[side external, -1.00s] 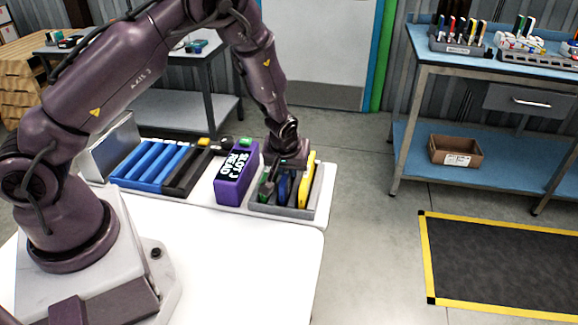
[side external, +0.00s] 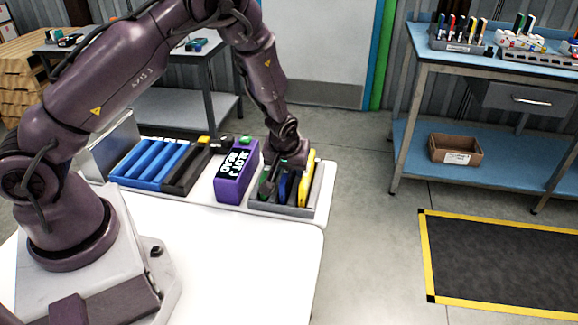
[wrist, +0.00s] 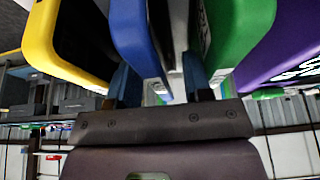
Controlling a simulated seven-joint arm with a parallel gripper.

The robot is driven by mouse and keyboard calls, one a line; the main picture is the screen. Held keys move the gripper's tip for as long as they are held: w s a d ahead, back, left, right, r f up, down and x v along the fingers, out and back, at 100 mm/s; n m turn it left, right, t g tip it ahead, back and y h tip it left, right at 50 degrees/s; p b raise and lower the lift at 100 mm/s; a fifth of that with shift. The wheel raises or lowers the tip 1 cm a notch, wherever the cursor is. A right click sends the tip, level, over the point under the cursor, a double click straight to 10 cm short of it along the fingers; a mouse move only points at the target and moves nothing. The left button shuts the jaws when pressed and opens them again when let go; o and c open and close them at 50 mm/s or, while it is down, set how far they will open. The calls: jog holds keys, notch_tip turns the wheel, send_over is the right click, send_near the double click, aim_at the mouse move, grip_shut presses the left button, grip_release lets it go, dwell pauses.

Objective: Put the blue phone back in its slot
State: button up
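The blue phone (side external: 283,187) stands on edge in a grey tray (side external: 286,210) at the right end of the white table, between a green item and a yellow one. In the wrist view the blue phone (wrist: 128,32) shows close up, between my fingers. My gripper (wrist: 160,84) is low over the tray, its fingers apart. A gap shows between the phone and the right finger; whether the left finger touches the phone I cannot tell. The fingertips are hidden in the side view. I cannot tell which slot is the phone's own.
The green item (wrist: 238,35) and the yellow one (wrist: 62,45) stand close on either side. A purple box (side external: 234,185) with white lettering stands left of the tray. A rack of blue and black bars (side external: 150,163) lies further left. The table's front is clear.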

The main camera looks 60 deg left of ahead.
jog(key=v, duration=1.3)
jog(key=shift+r, duration=0.1)
notch_tip(320, 180, up, 7)
dwell(0.4)
